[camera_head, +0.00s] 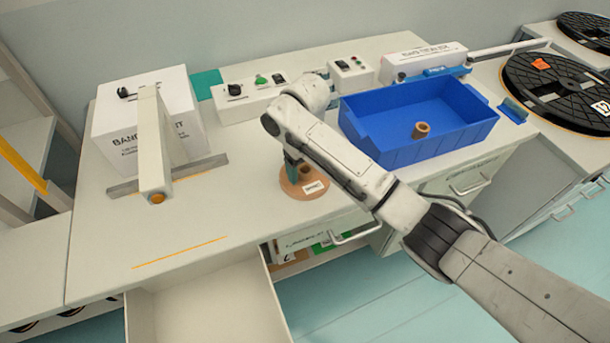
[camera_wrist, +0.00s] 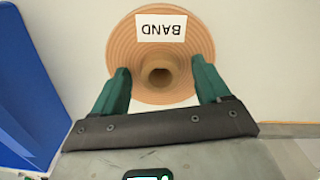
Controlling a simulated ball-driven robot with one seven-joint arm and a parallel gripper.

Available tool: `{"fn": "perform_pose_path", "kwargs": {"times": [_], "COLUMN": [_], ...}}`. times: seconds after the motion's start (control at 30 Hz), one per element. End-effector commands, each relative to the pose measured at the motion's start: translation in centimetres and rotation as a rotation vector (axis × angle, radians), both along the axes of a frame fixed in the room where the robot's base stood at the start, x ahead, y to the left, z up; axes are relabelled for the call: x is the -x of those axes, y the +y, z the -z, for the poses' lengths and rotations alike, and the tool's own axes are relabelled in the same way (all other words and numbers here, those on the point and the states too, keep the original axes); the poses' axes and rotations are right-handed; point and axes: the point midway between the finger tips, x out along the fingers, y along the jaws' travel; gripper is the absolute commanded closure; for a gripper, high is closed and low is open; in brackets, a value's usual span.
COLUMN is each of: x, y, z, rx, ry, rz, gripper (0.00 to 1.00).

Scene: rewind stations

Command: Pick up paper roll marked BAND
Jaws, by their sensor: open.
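The paper roll marked BAND (camera_head: 303,187) is a flat brown disc with a raised hollow core and a white label. It lies on the light bench top. In the wrist view the roll (camera_wrist: 160,92) fills the upper middle, its label upside down. My gripper (camera_wrist: 158,80) is open, with one green finger on each side of the raised core and gaps to both. In the head view my gripper (camera_head: 292,165) is over the roll, and my arm hides part of it. I cannot tell whether the fingers touch the disc below.
A blue bin (camera_head: 370,142) with a small brown core (camera_head: 421,130) stands right of the roll. A white banding machine (camera_head: 152,140) stands to the left. A drawer (camera_head: 205,305) is open below the bench front. Bench in front of the machine is clear.

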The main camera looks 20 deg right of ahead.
Motion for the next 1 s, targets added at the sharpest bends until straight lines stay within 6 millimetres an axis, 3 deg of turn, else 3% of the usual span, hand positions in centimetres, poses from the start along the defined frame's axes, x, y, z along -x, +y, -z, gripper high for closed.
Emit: {"fn": "perform_pose_path", "kwargs": {"times": [0.1,0.77,1.0], "x": [0.0,-0.01,-0.04], "y": [-0.01,-0.02,-0.03], "z": [-0.02,-0.07,-0.14], "rx": [0.0,0.0,0.001], "ry": [0.0,0.0,-0.001], "rz": [0.0,0.0,0.0], "gripper": [0.26,0.89,0.92]}}
